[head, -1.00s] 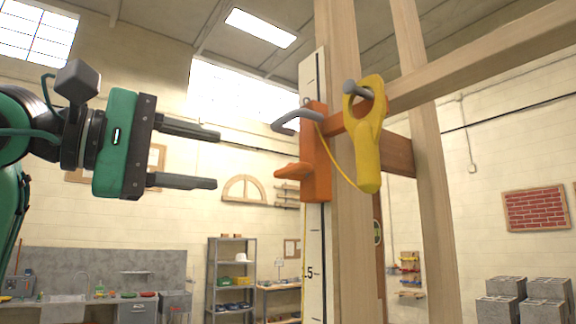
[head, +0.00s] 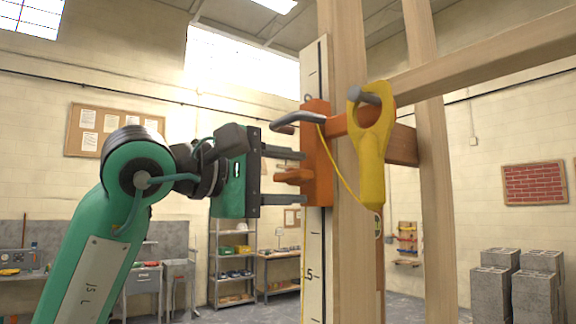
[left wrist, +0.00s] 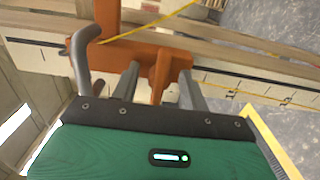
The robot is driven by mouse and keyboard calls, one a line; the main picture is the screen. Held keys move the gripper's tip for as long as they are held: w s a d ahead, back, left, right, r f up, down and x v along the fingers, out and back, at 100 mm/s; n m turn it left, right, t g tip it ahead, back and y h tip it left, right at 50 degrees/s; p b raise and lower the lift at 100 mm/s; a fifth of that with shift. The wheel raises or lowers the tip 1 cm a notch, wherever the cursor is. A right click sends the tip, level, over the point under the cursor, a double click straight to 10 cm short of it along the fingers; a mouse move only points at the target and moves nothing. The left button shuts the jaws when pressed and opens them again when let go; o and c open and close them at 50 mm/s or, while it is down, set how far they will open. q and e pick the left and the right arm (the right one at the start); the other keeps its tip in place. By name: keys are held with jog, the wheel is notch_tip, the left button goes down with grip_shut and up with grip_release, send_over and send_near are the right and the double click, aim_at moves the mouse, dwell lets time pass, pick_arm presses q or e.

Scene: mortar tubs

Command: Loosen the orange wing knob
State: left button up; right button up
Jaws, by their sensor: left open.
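The orange wing knob (head: 293,175) sticks out to the left from an orange clamp block (head: 317,150) on a white graduated staff (head: 315,240). My left gripper (head: 303,177) is open, with one finger above the knob and one below it in the head view. In the left wrist view the knob (left wrist: 160,75) lies between the two fingers (left wrist: 160,85), with a gap visible on each side. A grey bent handle (head: 297,119) juts from the block above the upper finger. My right gripper is not in view.
A yellow tool (head: 372,150) hangs from a peg on the wooden frame (head: 352,60), close right of the block, with a yellow cord running to the block. Shelves (head: 232,260) and grey blocks (head: 495,285) stand farther back.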

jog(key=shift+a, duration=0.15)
